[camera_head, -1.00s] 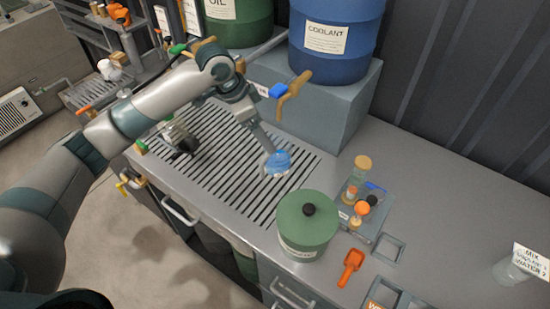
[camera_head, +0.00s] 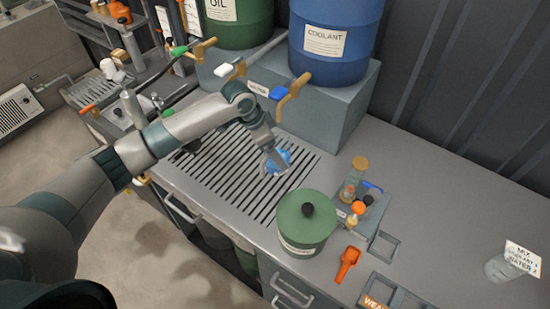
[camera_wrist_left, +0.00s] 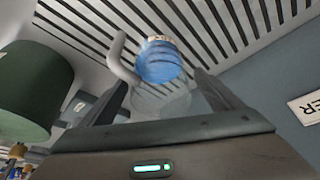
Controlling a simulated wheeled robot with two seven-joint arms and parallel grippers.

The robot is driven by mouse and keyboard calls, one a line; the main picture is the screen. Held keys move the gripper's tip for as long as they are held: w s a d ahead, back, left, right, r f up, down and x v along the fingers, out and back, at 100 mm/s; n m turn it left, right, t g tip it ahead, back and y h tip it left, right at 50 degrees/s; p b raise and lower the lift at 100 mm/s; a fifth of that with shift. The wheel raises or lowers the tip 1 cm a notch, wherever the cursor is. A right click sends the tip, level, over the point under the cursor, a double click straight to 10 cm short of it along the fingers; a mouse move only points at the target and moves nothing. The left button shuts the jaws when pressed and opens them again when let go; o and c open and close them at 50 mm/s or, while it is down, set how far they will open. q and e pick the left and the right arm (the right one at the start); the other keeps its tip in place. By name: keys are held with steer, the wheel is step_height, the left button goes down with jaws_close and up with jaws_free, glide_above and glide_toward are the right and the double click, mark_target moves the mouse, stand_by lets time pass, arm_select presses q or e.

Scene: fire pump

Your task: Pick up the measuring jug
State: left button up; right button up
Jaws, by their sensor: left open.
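The measuring jug (camera_head: 279,160) is a clear vessel with blue contents, standing on the slatted drain grate (camera_head: 215,181) and partly hidden by my left gripper. In the left wrist view the jug (camera_wrist_left: 161,62) shows its blue contents, clear body and a pale curved handle on the left. My left gripper (camera_head: 274,158) is at the jug from above. In the wrist view its two fingers (camera_wrist_left: 160,100) are apart, one on either side of the jug's clear body; whether they touch it I cannot tell. My right gripper is not in view.
A green lidded pot (camera_head: 304,228) stands close to the right of the grate. The counter at the right is mostly clear.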

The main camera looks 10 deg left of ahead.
arm_select(q)
steer(key=p+x, duration=0.1)
steer(key=x, duration=0.3)
steer(key=shift+d+f+p, duration=0.15)
steer(key=shift+f+p, duration=0.15)
steer(key=shift+w+d+f, duration=0.15)
steer(key=shift+f, duration=0.35)
steer(key=c, duration=1.3)
steer(key=shift+c, duration=0.5)
steer(key=shift+r, duration=0.15)
